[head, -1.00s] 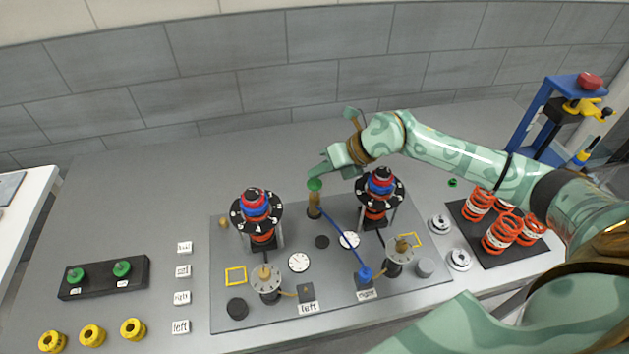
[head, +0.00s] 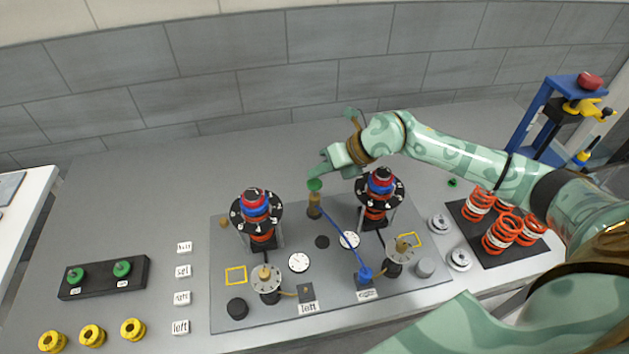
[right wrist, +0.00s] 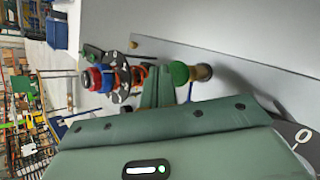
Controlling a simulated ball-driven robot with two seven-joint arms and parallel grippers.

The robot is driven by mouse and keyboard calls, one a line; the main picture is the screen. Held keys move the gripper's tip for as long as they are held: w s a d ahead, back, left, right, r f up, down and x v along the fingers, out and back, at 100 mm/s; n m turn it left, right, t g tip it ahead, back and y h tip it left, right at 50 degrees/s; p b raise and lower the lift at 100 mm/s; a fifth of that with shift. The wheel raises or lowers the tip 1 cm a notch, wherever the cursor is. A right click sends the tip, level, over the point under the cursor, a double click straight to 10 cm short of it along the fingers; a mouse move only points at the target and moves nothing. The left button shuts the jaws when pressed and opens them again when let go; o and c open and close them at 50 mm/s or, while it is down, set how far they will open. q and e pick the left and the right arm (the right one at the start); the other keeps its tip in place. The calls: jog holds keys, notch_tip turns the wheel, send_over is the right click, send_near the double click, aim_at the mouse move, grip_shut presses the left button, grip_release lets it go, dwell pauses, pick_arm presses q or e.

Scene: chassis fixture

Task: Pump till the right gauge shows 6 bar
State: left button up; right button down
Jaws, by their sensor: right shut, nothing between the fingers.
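The pump (head: 314,210) stands at the back middle of the grey board, with a green knob (head: 315,185) on top. My right gripper (head: 322,171) is shut and empty, its fingertips close by the knob. In the right wrist view the shut fingers (right wrist: 158,90) lie beside the green knob (right wrist: 180,73); I cannot tell whether they touch it. A blue hose (head: 342,238) runs from the pump to the blue fitting (head: 365,274) by the "right" label. The right gauge (head: 349,240) has a white dial; its needle is too small to read. My left gripper is not in view.
Two strut towers with black numbered discs, the left (head: 256,213) and the right (head: 380,188), flank the pump. A second gauge (head: 299,262) sits further left. Red springs (head: 502,233) stand on a black mat at right.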

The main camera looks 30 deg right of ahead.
aim_at(315, 183)
jog(key=shift+f, duration=0.1)
jog(key=shift+f, duration=0.3)
jog(key=shift+f+b, duration=0.75)
jog(key=shift+f, duration=0.6)
dwell(1.1)
jog(key=shift+r, duration=0.1)
jog(key=shift+r+p, duration=1.65)
jog(key=shift+r, duration=0.15)
notch_tip(315, 183, up, 5)
jog(key=p, duration=0.4)
jog(key=shift+p, duration=0.3)
